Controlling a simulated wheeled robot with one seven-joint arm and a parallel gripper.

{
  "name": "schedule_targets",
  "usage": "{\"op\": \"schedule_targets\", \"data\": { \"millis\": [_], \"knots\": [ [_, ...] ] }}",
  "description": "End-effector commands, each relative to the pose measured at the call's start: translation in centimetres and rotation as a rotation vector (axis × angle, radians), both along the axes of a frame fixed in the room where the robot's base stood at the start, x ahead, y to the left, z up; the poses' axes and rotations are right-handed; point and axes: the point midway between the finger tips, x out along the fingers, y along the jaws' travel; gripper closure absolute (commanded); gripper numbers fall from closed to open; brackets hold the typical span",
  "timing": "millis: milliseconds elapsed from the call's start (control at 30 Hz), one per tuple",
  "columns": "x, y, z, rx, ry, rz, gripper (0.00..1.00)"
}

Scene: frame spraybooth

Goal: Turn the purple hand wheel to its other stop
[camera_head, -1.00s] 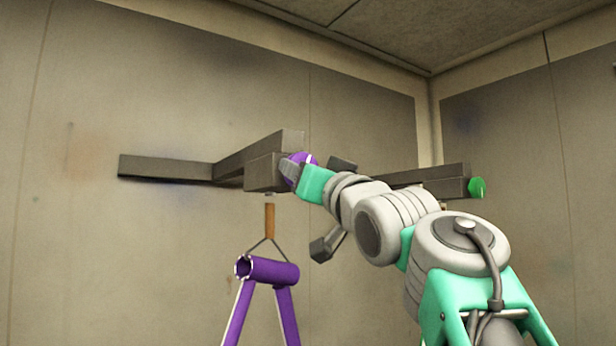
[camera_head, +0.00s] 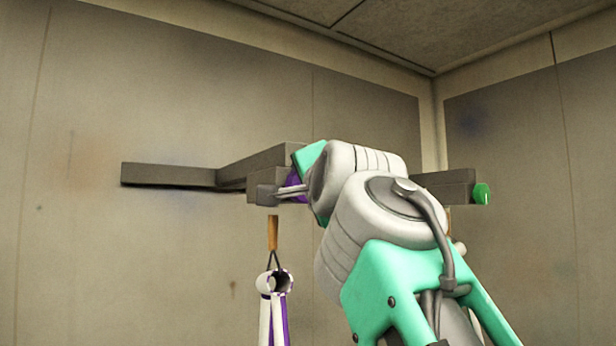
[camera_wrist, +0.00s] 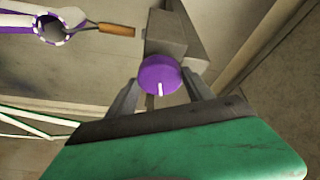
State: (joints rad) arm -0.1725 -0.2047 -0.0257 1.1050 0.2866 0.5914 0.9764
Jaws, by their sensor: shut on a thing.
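The purple hand wheel (camera_wrist: 160,76) sits on the end of a grey beam and carries a short white mark on its face. In the wrist view my gripper (camera_wrist: 161,88) is shut on the wheel, one finger on each side. The white mark points toward the gripper's palm in that view. In the head view only a sliver of the purple wheel (camera_head: 293,186) shows behind my gripper (camera_head: 285,191); my wrist hides the rest. A purple and white tube frame (camera_head: 275,300) hangs below the beam from an orange-handled hook (camera_head: 272,232).
The grey beam (camera_head: 185,176) runs along the wall to the left. A green knob (camera_head: 482,194) sits on another beam end at the right. The hanging tube frame also shows at the upper left of the wrist view (camera_wrist: 15,22). Bare booth walls stand behind.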

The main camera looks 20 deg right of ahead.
Motion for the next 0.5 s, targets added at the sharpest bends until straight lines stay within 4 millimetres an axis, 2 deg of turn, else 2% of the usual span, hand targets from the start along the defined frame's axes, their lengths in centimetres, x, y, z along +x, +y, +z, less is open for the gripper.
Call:
{"op": "schedule_targets", "data": {
  "millis": [33, 500],
  "knots": [
    [0.01, 0.08, 0.51, 0.041, 0.013, 0.002, 0.80],
    [0.06, -0.07, 0.77, 0.466, 0.152, -0.001, 0.80]
  ]
}}
